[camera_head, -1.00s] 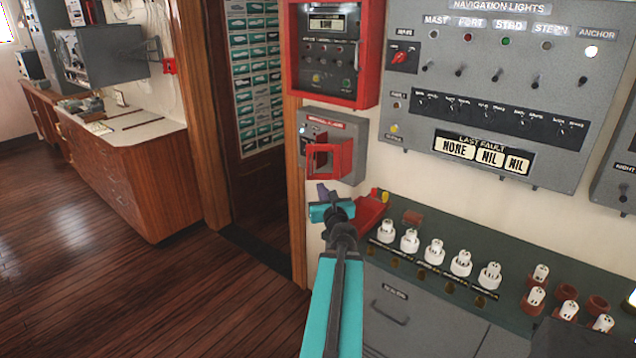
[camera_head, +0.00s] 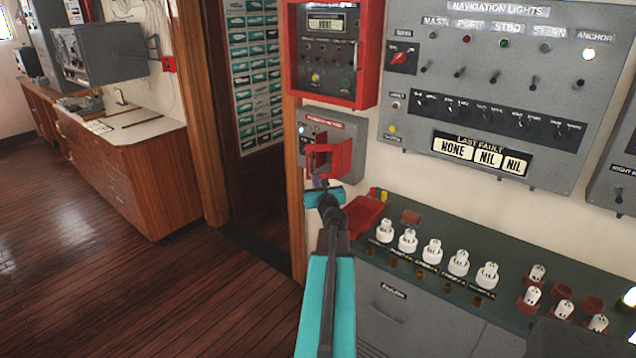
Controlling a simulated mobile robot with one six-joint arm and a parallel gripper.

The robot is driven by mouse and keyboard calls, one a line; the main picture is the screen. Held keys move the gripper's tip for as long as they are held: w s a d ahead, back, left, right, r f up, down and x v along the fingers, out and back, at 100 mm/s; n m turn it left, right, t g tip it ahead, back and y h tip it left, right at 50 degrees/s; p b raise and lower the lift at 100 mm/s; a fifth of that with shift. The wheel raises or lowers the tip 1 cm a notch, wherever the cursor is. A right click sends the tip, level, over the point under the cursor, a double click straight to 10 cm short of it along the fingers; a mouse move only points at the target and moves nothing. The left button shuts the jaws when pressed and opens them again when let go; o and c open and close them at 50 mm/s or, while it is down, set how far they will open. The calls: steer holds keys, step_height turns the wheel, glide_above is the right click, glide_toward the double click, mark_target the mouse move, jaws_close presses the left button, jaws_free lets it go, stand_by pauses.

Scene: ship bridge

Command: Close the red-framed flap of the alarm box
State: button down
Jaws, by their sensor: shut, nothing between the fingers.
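The alarm box (camera_head: 350,134) is a small grey box with a red label strip, on the wall below a larger red-framed panel. Its red-framed flap (camera_head: 341,157) stands open, sticking out from the box front toward me. My gripper (camera_head: 318,181) is shut and empty, just below the flap's lower edge. I cannot tell whether the fingertips touch the flap. My teal and dark grey arm reaches up from the bottom of the view and hides part of the counter.
A red-framed panel (camera_head: 333,52) hangs above the box. The grey navigation lights panel (camera_head: 490,95) is to the right. A green-topped counter (camera_head: 400,270) holds a red tray (camera_head: 364,214) and several white plugs near the arm. A doorway is to the left.

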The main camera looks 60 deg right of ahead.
steer(key=p, duration=0.2)
glide_toward(307, 162)
steer(key=shift+w+d+f, duration=0.1)
steer(key=shift+w+d, duration=0.2)
steer(key=shift+d, duration=0.25)
steer(key=shift+w+d+f, duration=0.1)
steer(key=shift+w+d, duration=0.15)
steer(key=shift+d, duration=0.35)
steer(key=shift+w, duration=0.1)
steer(key=shift+w+b+x, duration=0.2)
steer(key=shift+b+x, duration=1.65)
steer(key=shift+x, duration=2.6)
steer(key=shift+a+r, duration=0.1)
steer(key=shift+a, duration=0.3)
steer(key=s+a+b, duration=0.2)
steer(key=a, duration=1.1)
steer(key=shift+a, duration=0.2)
